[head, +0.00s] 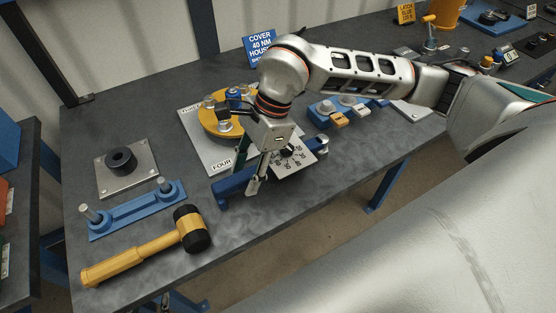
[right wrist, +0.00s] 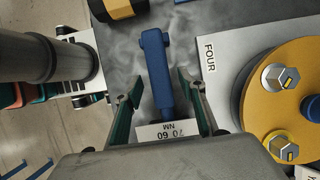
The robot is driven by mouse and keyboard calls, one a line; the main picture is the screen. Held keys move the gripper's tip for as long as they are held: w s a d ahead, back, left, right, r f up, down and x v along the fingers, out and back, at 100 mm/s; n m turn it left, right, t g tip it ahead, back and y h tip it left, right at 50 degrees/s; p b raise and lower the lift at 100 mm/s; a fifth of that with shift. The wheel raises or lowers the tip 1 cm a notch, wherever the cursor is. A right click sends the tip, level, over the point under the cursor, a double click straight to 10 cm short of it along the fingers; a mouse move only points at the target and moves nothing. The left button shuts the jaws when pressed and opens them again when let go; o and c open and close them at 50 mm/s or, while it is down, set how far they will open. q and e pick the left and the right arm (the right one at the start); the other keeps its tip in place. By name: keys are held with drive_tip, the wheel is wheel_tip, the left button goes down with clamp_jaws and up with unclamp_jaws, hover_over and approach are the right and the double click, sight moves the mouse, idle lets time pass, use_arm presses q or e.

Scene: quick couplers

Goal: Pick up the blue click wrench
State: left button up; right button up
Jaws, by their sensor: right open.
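The blue click wrench (head: 236,181) lies near the table's front edge, partly hidden by my right gripper in the head view. In the right wrist view its blue handle (right wrist: 157,66) points away between my fingers. A white plate marked with numbers and NM (right wrist: 172,131) shows at its near end; the plate also shows in the head view (head: 297,166). My right gripper (head: 257,187) is open over the wrench. Its two green-and-grey fingers (right wrist: 158,84) stand on either side of the handle, with visible gaps. I cannot tell the exact height. My left gripper is not in view.
Beside the wrench is a plate labelled FOUR (head: 205,155) with a yellow disc (head: 213,124) carrying bolts. A yellow-handled mallet (head: 140,258), a blue bar with two pins (head: 135,211) and a plate with a black ring (head: 127,181) lie to the left. Blue blocks (head: 322,110) stand behind.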

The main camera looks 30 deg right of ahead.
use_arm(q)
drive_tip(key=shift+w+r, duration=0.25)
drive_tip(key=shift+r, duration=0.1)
use_arm(e)
drive_tip(key=shift+x, duration=0.9)
clamp_jaws()
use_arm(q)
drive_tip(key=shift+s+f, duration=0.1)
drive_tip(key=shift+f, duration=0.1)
use_arm(e)
drive_tip(key=shift+w+r, duration=0.1)
drive_tip(key=shift+r, duration=0.6)
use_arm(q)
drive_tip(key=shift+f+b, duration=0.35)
use_arm(e)
wheel_tip(320, 180, up, 19)
drive_tip(key=shift+d+f, duration=0.1)
drive_tip(key=shift+f, duration=0.05)
